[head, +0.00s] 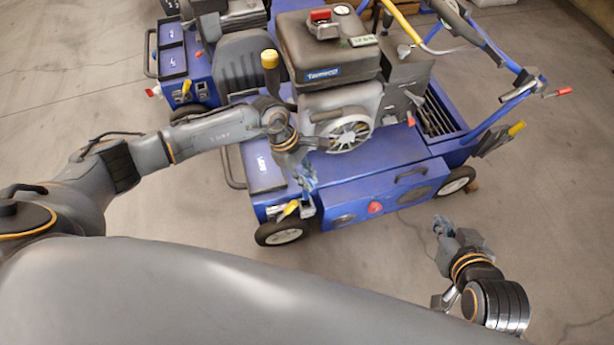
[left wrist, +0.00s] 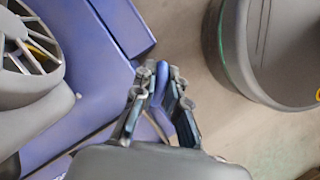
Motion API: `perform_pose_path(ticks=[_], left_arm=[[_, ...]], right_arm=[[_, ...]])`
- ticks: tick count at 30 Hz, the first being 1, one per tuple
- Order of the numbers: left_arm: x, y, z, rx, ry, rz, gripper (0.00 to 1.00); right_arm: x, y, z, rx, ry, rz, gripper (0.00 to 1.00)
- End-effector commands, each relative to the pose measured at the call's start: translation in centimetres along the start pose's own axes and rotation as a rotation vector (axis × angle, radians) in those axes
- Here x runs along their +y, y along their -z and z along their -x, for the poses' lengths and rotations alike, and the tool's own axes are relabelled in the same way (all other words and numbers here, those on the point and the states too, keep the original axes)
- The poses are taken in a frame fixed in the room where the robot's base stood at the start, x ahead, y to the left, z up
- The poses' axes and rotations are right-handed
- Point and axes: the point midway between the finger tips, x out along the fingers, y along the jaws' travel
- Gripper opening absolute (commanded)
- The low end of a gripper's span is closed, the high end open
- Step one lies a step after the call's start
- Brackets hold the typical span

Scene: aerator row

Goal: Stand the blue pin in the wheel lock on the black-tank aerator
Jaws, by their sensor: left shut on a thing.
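The black-tank aerator (head: 325,45) is the near blue machine in the head view. Its front-left wheel (head: 282,232) has a grey bracket with a yellow lever (head: 288,210) beside it, which looks like the wheel lock. My left gripper (head: 308,187) is just above this bracket, at the machine's corner; I cannot tell if it touches. In the left wrist view my left gripper (left wrist: 158,92) is shut on the blue pin (left wrist: 161,80), whose rounded end shows between the fingers. My right gripper (head: 440,226) is low at the right, away from the machine; its jaws are too small to read.
A second blue aerator (head: 185,60) stands behind at the left. The near aerator's handlebar (head: 490,45) reaches out at the upper right. The concrete floor (head: 560,230) is clear at the right. In the left wrist view the flywheel cover (left wrist: 30,50) is at the left.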

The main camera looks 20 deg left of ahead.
Motion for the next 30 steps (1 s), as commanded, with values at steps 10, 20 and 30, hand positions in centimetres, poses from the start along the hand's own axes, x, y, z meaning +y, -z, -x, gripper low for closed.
perform_pose_path(ticks=[10, 20, 30], left_arm=[[0.0, 0.2, -0.5, -0.001, -0.001, 0.0, 0.0], [0.0, 0.4, -0.9, -0.001, -0.001, 0.0, 0.0], [0.0, 0.6, -1.4, -0.001, -0.001, 0.0, 0.0]], right_arm=[[-0.2, 1.4, -0.3, 0.079, 0.005, 0.003, 0.0], [-0.5, 2.9, -0.4, 0.155, 0.011, 0.007, 0.0], [-0.9, 4.5, -0.3, 0.239, 0.02, 0.008, 0.0]])
